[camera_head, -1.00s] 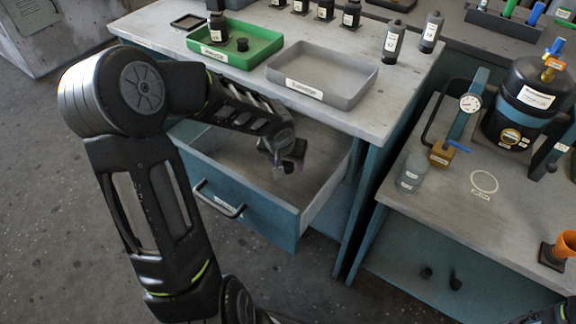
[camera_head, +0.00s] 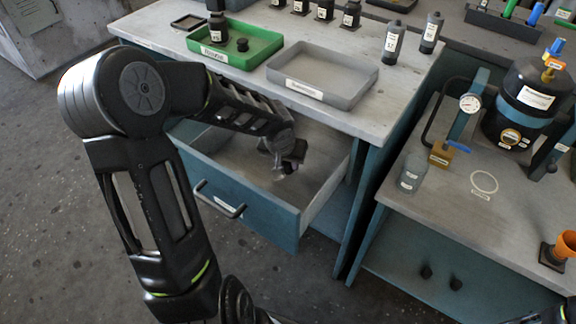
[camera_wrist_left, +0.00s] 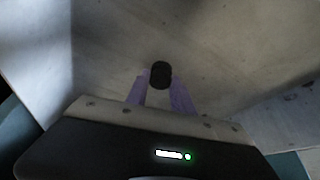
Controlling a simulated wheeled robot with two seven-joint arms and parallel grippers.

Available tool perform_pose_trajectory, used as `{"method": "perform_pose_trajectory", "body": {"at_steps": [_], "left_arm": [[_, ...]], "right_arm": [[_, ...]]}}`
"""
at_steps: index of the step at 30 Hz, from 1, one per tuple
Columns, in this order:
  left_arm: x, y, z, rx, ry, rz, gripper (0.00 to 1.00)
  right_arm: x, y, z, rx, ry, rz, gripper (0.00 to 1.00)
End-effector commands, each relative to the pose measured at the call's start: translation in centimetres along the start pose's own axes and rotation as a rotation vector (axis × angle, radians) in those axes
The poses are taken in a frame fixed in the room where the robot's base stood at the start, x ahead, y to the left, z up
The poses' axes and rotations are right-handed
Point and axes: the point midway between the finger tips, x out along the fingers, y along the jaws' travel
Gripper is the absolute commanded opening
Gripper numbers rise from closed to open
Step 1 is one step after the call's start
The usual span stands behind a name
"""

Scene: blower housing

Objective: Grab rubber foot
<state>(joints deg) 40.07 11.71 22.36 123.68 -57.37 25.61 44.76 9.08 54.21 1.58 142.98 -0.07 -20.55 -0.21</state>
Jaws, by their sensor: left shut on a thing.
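The rubber foot (camera_wrist_left: 160,74) is a small black cylinder in the left wrist view. It sits between the tips of the two pale purple fingers of my left gripper (camera_wrist_left: 160,88), which is shut on it. In the head view my left gripper (camera_head: 287,167) reaches down into the open drawer (camera_head: 245,208) under the bench. The foot is hard to make out there against the dark gripper. My right gripper is not in view.
A green tray (camera_head: 273,48) with a dark bottle and a small black part stands on the bench above the drawer, beside an empty grey tray (camera_head: 368,87). The drawer walls surround my gripper. A side table (camera_head: 455,205) with a black tank stands at right.

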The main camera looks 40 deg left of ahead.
Motion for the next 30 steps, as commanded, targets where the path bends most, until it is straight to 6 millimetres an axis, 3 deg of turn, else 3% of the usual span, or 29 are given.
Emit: {"method": "perform_pose_trajectory", "body": {"at_steps": [8, 21, 30], "left_arm": [[-0.6, 0.0, -0.3, -0.002, 0.001, -0.001, 0.0], [-7.7, 0.0, -3.2, 0.0, 0.004, 0.0, 0.0], [-9.3, 0.0, -3.8, 0.0, 0.0, 0.0, 0.0]], "right_arm": [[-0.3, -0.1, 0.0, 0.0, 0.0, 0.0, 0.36], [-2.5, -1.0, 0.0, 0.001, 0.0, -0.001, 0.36], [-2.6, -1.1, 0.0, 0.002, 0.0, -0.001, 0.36]]}}
